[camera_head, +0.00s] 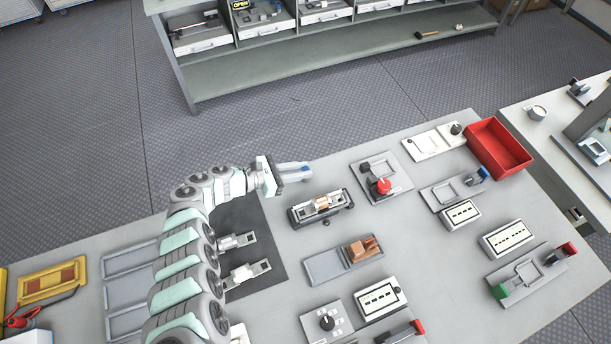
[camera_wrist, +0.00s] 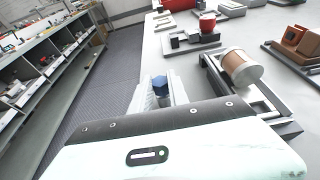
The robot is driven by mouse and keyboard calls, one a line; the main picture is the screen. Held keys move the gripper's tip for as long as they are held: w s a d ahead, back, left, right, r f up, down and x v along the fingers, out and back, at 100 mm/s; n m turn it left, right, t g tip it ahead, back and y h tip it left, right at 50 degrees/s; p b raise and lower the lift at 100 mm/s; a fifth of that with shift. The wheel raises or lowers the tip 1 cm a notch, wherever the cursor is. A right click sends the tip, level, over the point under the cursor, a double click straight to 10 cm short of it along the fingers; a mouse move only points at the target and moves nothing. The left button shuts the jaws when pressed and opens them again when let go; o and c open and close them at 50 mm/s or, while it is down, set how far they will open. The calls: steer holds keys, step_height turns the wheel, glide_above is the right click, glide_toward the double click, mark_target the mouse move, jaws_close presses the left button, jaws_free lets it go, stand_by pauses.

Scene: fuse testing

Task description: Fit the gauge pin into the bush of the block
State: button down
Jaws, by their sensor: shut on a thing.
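My gripper (camera_head: 296,170) is above the bench, behind the black fixture, with its pale fingers pointing right. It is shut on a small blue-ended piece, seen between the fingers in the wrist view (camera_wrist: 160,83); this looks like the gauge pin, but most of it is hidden. The pin is clear of other parts. A brown block (camera_head: 364,248) sits at the right of a grey tray and also shows at the right of the wrist view (camera_wrist: 296,40). I cannot tell whether it is the block with the bush; no bush opening is clear.
The black fixture (camera_head: 294,216) holds a copper-coloured cylinder with a pale end (camera_wrist: 240,68), close to the gripper. A red-knobbed device (camera_head: 382,186) stands farther right. A red bin (camera_head: 497,147) is at the bench's back right. Floor lies beyond the bench edge.

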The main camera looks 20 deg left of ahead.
steer(key=shift+r+p, duration=2.65)
steer(key=shift+p, duration=0.05)
